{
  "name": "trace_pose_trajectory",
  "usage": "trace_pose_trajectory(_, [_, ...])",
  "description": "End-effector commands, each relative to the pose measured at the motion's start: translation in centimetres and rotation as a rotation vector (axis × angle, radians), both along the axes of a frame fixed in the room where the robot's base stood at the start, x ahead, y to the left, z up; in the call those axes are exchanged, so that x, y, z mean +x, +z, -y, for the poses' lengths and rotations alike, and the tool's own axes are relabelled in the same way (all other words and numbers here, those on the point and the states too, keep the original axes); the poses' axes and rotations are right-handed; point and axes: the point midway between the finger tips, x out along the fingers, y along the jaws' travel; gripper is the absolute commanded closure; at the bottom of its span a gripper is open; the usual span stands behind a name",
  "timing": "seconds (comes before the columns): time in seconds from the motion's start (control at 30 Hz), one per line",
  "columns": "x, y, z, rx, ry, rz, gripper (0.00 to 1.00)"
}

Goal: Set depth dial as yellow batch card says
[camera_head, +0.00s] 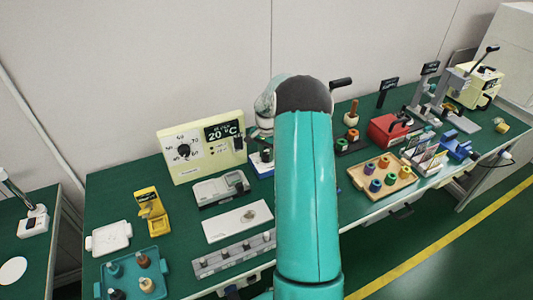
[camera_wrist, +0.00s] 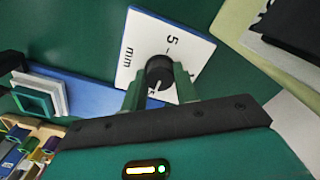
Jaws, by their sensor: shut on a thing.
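In the wrist view a white dial plate (camera_wrist: 132,75) with a blue edge carries the marks "5" and "mm". Its round black knob (camera_wrist: 159,70) has a white pointer line. My gripper (camera_wrist: 160,90) has its two green fingers on either side of the knob, shut on it. The fingers cover part of the scale, so the exact setting cannot be read. In the head view my teal arm hides the dial and gripper. Several upright cards (camera_head: 424,155) stand in a rack at right; their text is too small to read, and I cannot tell which is the yellow batch card.
A cream panel (camera_head: 172,174) with another knob and a "20 °C" display stands at left. A wooden tray (camera_head: 360,183) of coloured rings, a red box (camera_head: 385,131) and a teal tray (camera_head: 163,283) share the green bench. A yellow holder (camera_head: 150,205) stands at left.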

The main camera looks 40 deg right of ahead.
Motion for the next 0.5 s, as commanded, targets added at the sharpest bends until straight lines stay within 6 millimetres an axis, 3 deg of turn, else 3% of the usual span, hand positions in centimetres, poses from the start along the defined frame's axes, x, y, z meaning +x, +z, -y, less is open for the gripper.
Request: trace_pose_trajectory(0.5, [-0.03,0.04,0.04,-0.001,0.174,-0.001,0.93])
